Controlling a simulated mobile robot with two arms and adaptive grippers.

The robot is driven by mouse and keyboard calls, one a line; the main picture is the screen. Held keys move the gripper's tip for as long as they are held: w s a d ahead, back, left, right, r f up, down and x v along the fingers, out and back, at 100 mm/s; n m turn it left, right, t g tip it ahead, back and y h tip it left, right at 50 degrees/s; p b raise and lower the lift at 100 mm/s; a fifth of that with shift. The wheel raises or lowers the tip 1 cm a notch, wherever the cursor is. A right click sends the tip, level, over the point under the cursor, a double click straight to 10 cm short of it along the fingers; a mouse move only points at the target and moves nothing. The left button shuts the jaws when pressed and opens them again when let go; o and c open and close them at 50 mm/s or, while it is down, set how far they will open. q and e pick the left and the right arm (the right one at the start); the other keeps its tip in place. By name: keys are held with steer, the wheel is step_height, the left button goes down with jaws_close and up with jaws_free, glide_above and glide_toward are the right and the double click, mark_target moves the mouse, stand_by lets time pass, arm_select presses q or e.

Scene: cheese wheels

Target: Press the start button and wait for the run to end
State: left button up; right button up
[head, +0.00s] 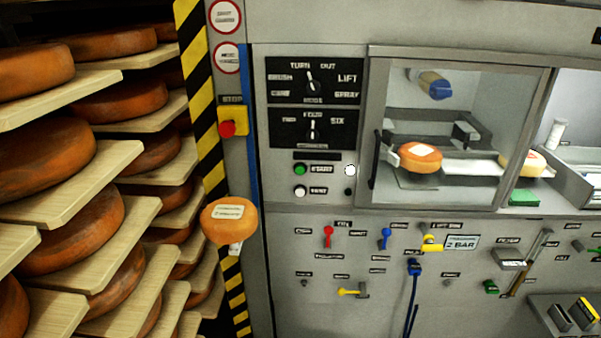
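The green start button (300,169) is on the grey machine's control panel, beside a label that seems to read START. A white button (300,191) sits just below it. To their right a round white lamp (350,170) looks bright, above a dark round spot (350,192). Behind the machine's window, an orange cheese wheel (420,158) with a pale label rests in the chamber. A blue-tipped nozzle-like part (434,84) hangs above it. Neither of my grippers is in view.
Wooden shelves (80,208) of cheese wheels fill the left. A small labelled cheese (229,222) is near the striped post (197,75). A red stop button (227,129) is on a yellow box. Two selector dials (313,132) sit above the start button. Coloured valves (386,238) line the lower panel.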

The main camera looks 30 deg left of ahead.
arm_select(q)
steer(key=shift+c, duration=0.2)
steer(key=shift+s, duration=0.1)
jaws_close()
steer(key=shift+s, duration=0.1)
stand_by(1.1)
